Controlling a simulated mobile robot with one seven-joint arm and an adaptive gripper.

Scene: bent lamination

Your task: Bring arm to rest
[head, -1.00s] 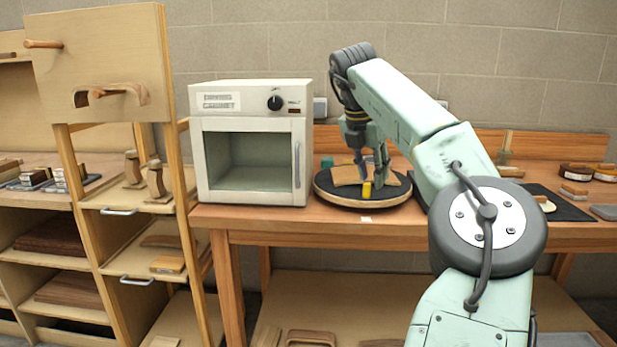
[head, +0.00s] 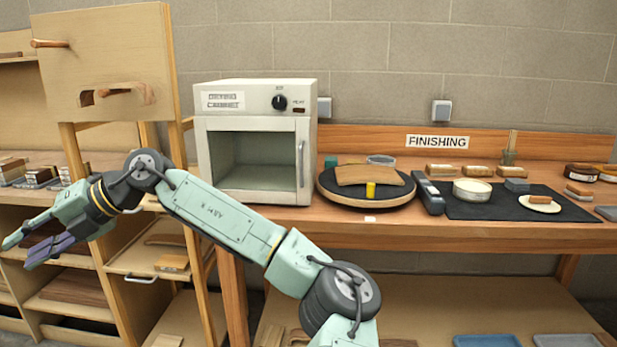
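My gripper (head: 30,250) is at the far left of the head view, in front of the wooden shelving. Its fingers point left and stand apart, with nothing between them. My arm reaches low across the front of the bench from the lower middle to the left. A curved wooden piece (head: 368,175) lies on the round dark turntable (head: 335,194) on the bench, well away from my gripper. A small yellow object (head: 371,190) is at the front of the turntable.
The drying cabinet (head: 258,101) stands left of the turntable. A dark mat (head: 470,209) at the right holds a round tin (head: 472,191) and a white dish (head: 540,205). Wooden shelving (head: 118,258) is close behind my gripper. The space above the bench is clear.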

